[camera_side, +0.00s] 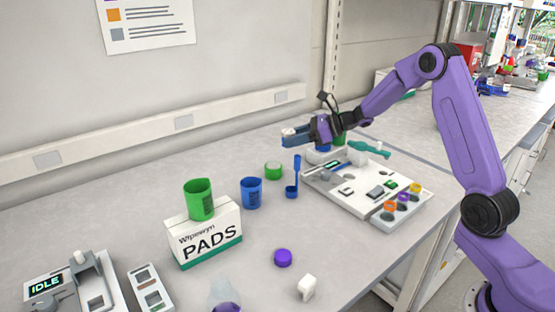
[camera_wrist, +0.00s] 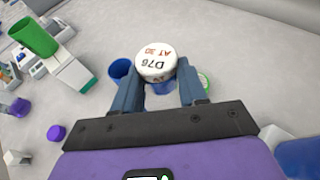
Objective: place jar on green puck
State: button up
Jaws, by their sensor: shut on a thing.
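The jar shows its white lid (camera_wrist: 156,62), printed "D76 AT 30", between the fingers of my gripper (camera_wrist: 158,80) in the wrist view. My gripper (camera_side: 293,139) is shut on it, held above the bench in the side view, where the lid (camera_side: 289,132) shows as a small white spot. Most of the jar's body is hidden. The green puck (camera_side: 273,170), a short disc with a paler top, lies on the bench below and left of my gripper. In the wrist view the puck (camera_wrist: 206,80) is partly hidden behind the right finger.
A blue beaker (camera_side: 251,193) and a blue scoop (camera_side: 292,187) stand near the puck. A green beaker (camera_side: 199,199) sits on the PADS box (camera_side: 205,237). A grey instrument (camera_side: 350,190) is right. A purple cap (camera_side: 283,257) lies in front. Bench behind the puck is clear.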

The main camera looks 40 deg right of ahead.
send_over(278, 166)
notch_tip(278, 166, down, 7)
jog(key=shift+w+f, duration=0.1)
jog(key=shift+f, duration=1.55)
jog(key=shift+f, duration=0.1)
jog(key=o, duration=1.1)
jog(key=shift+c, duration=0.2)
jog(key=shift+d, duration=0.1)
jog(key=v, duration=1.1)
jog(key=shift+s+d+r, duration=0.3)
jog(key=shift+s+r, duration=0.05)
